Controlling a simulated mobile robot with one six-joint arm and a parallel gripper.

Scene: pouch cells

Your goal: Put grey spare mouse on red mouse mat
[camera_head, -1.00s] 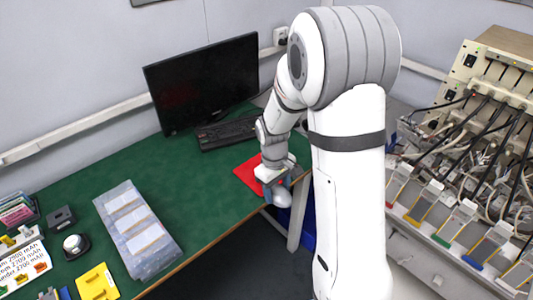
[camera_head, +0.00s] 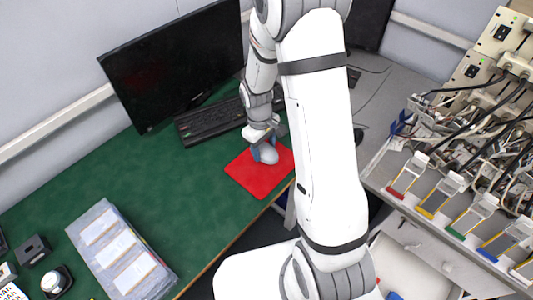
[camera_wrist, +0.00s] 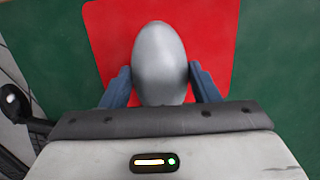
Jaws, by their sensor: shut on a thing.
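The grey mouse (camera_wrist: 160,62) is between the two blue-grey fingers of my gripper (camera_wrist: 160,88) in the wrist view, and the gripper is shut on it. In the head view the grey mouse (camera_head: 268,154) shows at the tip of my gripper (camera_head: 262,150), over the far part of the red mouse mat (camera_head: 255,182). The red mat lies flat on the green desk and also shows behind the mouse in the wrist view (camera_wrist: 110,40). I cannot tell whether the mouse touches the mat or is just above it.
A black keyboard (camera_head: 212,120) and a monitor (camera_head: 175,65) stand behind the mat. A clear tray with white-labelled packs (camera_head: 150,255) lies at the front left. The green desk between is clear. A grey bench with cables (camera_head: 380,95) is at the right.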

